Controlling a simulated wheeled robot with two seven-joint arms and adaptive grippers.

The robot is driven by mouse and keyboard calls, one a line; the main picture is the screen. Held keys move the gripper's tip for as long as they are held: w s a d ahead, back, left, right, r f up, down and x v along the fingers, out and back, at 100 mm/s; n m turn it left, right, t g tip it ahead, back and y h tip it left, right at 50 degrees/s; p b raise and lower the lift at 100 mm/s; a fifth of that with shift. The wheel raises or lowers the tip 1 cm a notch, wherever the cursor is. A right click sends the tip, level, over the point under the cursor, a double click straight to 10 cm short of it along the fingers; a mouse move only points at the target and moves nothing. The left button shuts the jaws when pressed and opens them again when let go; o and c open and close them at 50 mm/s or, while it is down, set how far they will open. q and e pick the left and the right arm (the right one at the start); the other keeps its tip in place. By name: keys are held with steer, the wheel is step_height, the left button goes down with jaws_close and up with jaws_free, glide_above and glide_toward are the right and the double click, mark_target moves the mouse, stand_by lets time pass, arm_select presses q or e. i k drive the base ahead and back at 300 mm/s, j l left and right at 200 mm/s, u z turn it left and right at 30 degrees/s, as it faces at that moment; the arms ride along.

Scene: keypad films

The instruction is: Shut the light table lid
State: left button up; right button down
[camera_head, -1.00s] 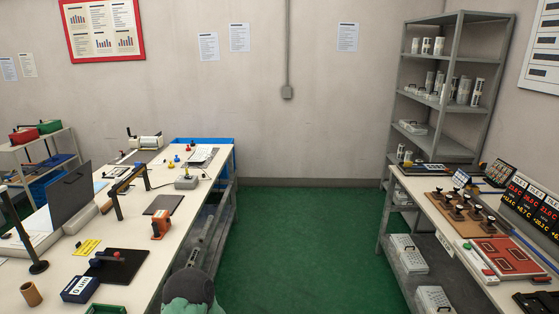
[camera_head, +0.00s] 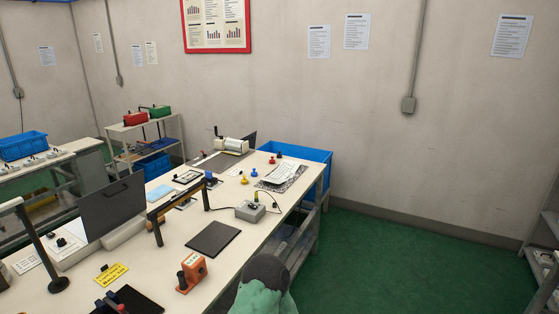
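A dark grey flat lid (camera_head: 112,208) stands raised on the left part of the long cream workbench. It appears to be the light table lid, standing open and close to upright. A pale body (camera_head: 122,236) shows along its foot, and part of this body is hidden behind the lid.
A yellow card (camera_head: 111,273), dark mat (camera_head: 213,239) and orange device (camera_head: 192,272) lie nearer. A grey and green rounded object (camera_head: 263,288) is by the bench edge. Green floor is clear at right.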

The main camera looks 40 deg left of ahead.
mark_target(101, 211)
steer(key=i+l, duration=0.15)
steer(key=i, duration=0.75)
steer(key=i+l+z, duration=0.1)
steer(key=i, duration=0.75)
steer(key=i+l+u, duration=0.1)
steer(key=u, duration=2)
